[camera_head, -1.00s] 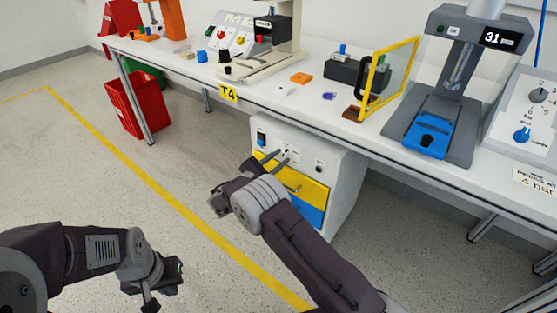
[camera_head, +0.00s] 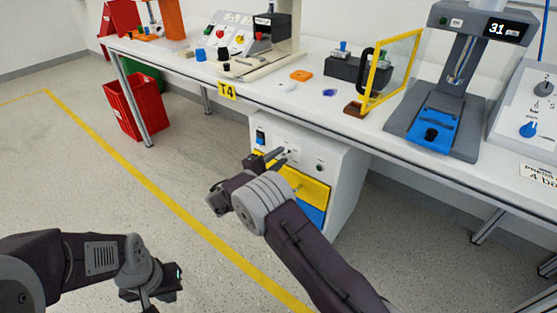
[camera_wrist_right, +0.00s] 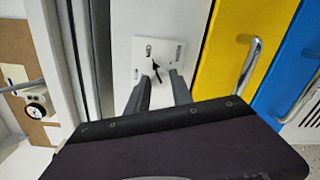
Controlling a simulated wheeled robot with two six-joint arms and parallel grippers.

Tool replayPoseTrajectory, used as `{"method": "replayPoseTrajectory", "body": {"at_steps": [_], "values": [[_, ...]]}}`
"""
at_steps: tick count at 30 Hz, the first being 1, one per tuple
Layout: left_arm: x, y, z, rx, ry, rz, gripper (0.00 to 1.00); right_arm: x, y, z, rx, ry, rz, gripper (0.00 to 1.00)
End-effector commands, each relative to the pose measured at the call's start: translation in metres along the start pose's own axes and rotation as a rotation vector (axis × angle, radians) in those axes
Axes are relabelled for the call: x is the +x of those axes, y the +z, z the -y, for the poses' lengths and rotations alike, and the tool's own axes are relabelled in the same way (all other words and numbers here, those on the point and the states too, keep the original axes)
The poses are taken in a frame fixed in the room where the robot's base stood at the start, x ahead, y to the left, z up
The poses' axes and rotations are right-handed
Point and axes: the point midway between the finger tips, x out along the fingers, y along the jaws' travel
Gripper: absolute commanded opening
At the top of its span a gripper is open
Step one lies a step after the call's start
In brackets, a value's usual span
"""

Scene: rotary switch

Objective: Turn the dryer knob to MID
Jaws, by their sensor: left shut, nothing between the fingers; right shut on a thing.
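The dryer (camera_head: 343,178) is a white cabinet under the bench, with a small control panel on its front. Its black knob (camera_wrist_right: 156,71) shows in the right wrist view on a white plate with small labels, too small to read surely. The knob's pointer slants toward the upper right there. My right gripper (camera_head: 284,154) is at this panel; in the right wrist view its fingertips (camera_wrist_right: 161,77) are shut on the knob, one on each side. The fingers partly hide the knob's base. My left gripper (camera_head: 160,290) is shut and empty, low over the floor at the lower left.
A yellow drawer (camera_head: 308,190) and a blue one are below the panel, with a handle (camera_wrist_right: 250,68) close to my right gripper. The bench (camera_head: 315,105) overhangs the dryer and carries several devices.

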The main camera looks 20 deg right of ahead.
Motion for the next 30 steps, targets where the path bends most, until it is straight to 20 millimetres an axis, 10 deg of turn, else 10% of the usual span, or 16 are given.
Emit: {"method": "replayPoseTrajectory", "body": {"at_steps": [17, 18, 20, 30], "values": [[0.0019, 0.0002, 0.0000, 0.000, 0.000, 0.000, 0.00, 0.0000, 0.0002, 0.0006, 0.028, -0.002, -0.001, 0.00], [0.0019, 0.0002, 0.0000, 0.000, 0.000, 0.000, 0.00, 0.0000, 0.0002, 0.0006, 0.028, -0.002, -0.001, 0.33], [0.0019, 0.0002, 0.0000, 0.000, 0.000, 0.000, 0.00, 0.0000, 0.0001, 0.0006, 0.028, -0.001, -0.001, 0.49], [-0.0007, -0.0001, 0.0000, 0.000, 0.000, 0.000, 0.00, -0.0034, 0.0001, -0.0009, 0.027, -0.001, -0.002, 0.49]]}}
